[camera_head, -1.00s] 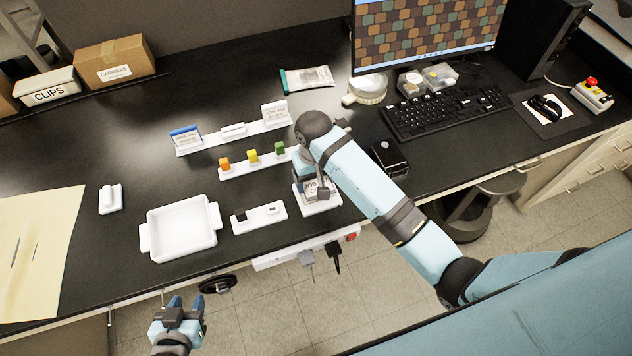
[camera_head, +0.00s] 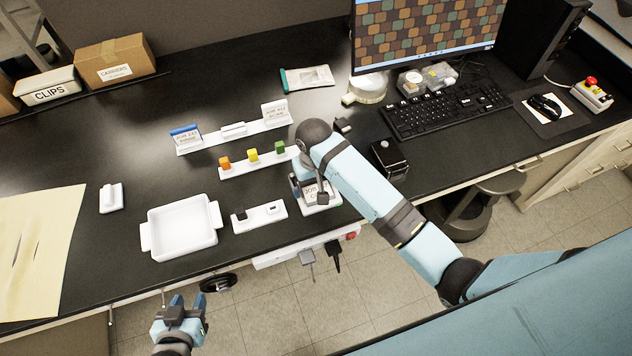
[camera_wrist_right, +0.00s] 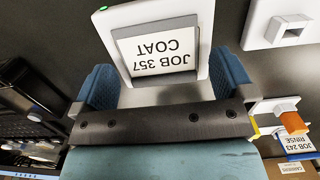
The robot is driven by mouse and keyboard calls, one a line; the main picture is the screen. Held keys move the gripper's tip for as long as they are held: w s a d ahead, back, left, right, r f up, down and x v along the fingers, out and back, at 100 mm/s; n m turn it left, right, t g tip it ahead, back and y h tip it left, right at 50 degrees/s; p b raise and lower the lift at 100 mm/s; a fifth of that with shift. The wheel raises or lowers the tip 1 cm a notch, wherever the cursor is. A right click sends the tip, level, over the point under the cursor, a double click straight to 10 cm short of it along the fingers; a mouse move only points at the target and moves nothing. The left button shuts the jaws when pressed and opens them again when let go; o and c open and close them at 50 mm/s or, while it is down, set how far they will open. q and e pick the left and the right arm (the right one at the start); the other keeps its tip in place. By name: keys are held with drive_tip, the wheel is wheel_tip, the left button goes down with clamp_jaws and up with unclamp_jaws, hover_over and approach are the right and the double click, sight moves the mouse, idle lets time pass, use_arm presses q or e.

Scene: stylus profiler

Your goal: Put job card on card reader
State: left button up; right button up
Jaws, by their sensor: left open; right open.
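A white job card reading "JOB 357 COAT" (camera_wrist_right: 160,52) stands in a white card reader (camera_wrist_right: 204,45) with a small green light. In the head view the card reader (camera_head: 328,207) is at the bench's front edge, with the card partly hidden by my right arm. My right gripper (camera_wrist_right: 165,78) is open, its blue fingers apart on either side of the card, with visible gaps. In the head view my right gripper (camera_head: 312,188) is over the reader. My left gripper (camera_head: 186,303) is open and empty, in front of the bench edge.
A rack (camera_head: 213,143) behind holds a blue-topped job card (camera_head: 186,136) and another card (camera_head: 275,113); its middle place looks empty. Nearby are a strip of coloured blocks (camera_head: 237,168), a white tray (camera_head: 182,228), a two-slot holder (camera_head: 259,217) and a black box (camera_head: 389,159).

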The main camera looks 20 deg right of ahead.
sight(315, 185)
wheel_tip(315, 185, up, 12)
drive_tip(key=w, duration=0.1)
idle(0.5)
drive_tip(key=shift+f, duration=0.1)
drive_tip(key=s+d+f+n+t+y, duration=0.15)
drive_tip(key=s+f, duration=0.25)
drive_tip(key=s, duration=0.9)
drive_tip(key=s+d+r+t+h, duration=0.1)
drive_tip(key=s+d+r+t, duration=0.15)
drive_tip(key=s+d, duration=0.85)
drive_tip(key=w+a+f+t+y, duration=0.1)
drive_tip(key=w+a+f+t, duration=0.1)
drive_tip(key=f, duration=0.5)
drive_tip(key=w+a+f+t+y, duration=0.1)
drive_tip(key=w+a+f+t, duration=0.1)
drive_tip(key=a+f+t, duration=0.2)
wheel_tip(315, 185, down, 4)
drive_tip(key=shift+w+a+r+t, duration=0.3)
drive_tip(key=shift+a+t, duration=0.1)
drive_tip(key=shift+t, duration=0.5)
